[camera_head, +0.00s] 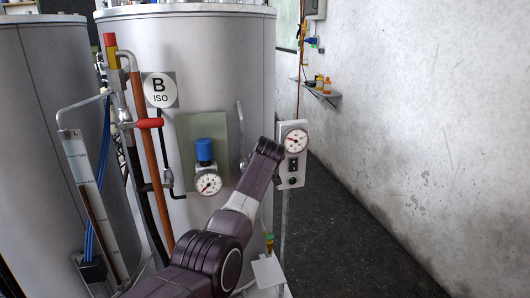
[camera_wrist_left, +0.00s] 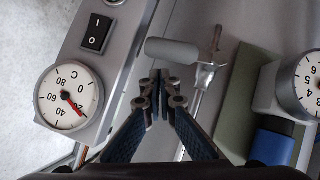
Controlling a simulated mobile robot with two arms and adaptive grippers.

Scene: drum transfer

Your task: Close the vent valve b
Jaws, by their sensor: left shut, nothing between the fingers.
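The drum labelled "B ISO" (camera_head: 215,65) stands in the middle of the head view. In the left wrist view a grey rounded valve handle (camera_wrist_left: 172,51) is just beyond my left fingertips, next to a metal valve fitting (camera_wrist_left: 205,74) on a thin pipe. I cannot tell for certain that this is vent valve b. My left gripper (camera_wrist_left: 160,78) is shut and empty, pointing at the handle; I cannot tell whether it touches. In the head view my left arm hides its fingers and most of this valve. My right gripper is not in view.
A panel with a dial and switch (camera_head: 291,155) stands right of my arm. A pressure gauge (camera_head: 208,184) with a blue cap (camera_head: 204,150) is on the drum. A red handle (camera_head: 149,123) and pipes are at left. The floor (camera_head: 350,240) at right is clear.

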